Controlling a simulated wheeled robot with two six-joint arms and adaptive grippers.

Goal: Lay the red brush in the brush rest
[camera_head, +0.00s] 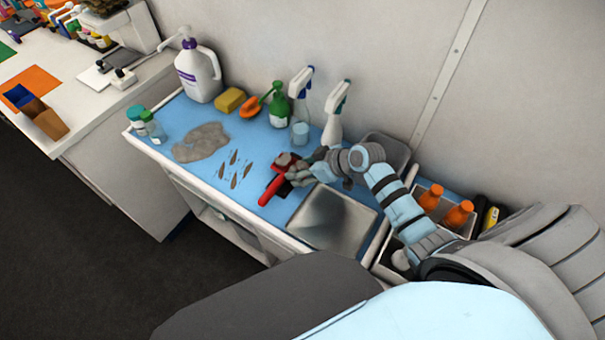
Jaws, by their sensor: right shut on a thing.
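The red brush (271,190) is in my right gripper (297,174), over the blue top of the counter. Its red handle sticks out to the lower left of the fingers, and the gripper covers part of the rest of it. My right gripper is shut on the brush. A small dark piece (284,189) shows just beside the handle and under the gripper; it may be the brush rest, but it is mostly hidden. I cannot tell whether the brush touches it. My left gripper is not in view.
A shallow metal tray (332,218) lies right of the brush. Spray bottles (336,115), a green bottle (279,106), a yellow sponge (230,99) and a white jug (198,72) stand along the wall. A grey hair patch (201,143) lies left. A bin with orange bottles (430,197) is at right.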

